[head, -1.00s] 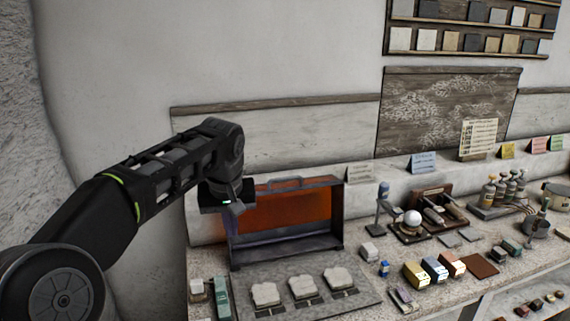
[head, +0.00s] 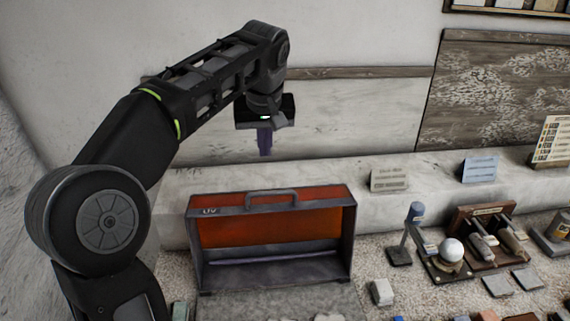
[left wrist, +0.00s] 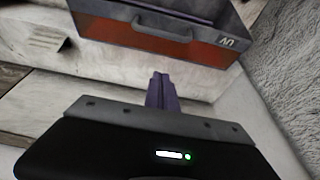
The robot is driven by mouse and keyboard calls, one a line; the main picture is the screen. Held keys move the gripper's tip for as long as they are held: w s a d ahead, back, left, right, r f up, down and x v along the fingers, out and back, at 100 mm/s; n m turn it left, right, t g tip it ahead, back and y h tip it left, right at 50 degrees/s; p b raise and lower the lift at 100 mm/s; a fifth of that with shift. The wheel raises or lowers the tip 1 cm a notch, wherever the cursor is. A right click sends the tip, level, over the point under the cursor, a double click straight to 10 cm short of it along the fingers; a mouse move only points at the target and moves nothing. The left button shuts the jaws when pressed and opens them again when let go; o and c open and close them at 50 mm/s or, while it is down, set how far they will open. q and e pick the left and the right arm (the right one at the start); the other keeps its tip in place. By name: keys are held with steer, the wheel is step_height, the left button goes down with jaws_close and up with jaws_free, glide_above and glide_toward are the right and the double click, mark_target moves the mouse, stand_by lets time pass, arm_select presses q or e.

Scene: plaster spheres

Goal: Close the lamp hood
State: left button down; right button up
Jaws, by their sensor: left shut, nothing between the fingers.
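The lamp hood (head: 354,240) is a dark metal box on the bench with an orange panel, a lighter bar low inside and a handle (head: 271,197) on its upper edge. Its front side looks open towards me. In the left wrist view the lamp hood's orange strip (left wrist: 160,41) shows upside down with the handle and a "UV" label. My left gripper (head: 264,152) is shut and empty. It hangs in the air above the hood, apart from it, with its fingers pointing down. In the left wrist view its fingers (left wrist: 162,92) are together. My right gripper is out of view.
A stone ledge (head: 320,172) runs behind the hood, with a small sign (head: 390,180) on it. Right of the hood stand a small pale block (head: 382,292), a blue-topped stand (head: 405,235) and a white sphere (head: 452,250) on a holder. Air around the gripper is clear.

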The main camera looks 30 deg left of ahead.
arm_select(q)
steer(key=b, duration=0.3)
glide_above(267, 202)
steer(key=w+a, duration=0.1)
steer(key=w, duration=0.1)
steer(key=shift+f, duration=2.35)
steer(key=p+x, duration=0.1)
steer(key=x, duration=0.3)
steer(key=shift+s+a+f, duration=0.1)
steer(key=shift+a+f, duration=0.15)
steer(key=shift+f, duration=0.1)
steer(key=s+d+p, duration=0.1)
steer(key=s+d, duration=0.1)
steer(key=s, duration=0.1)
steer(key=shift+d, duration=0.15)
steer(key=shift+f, duration=0.1)
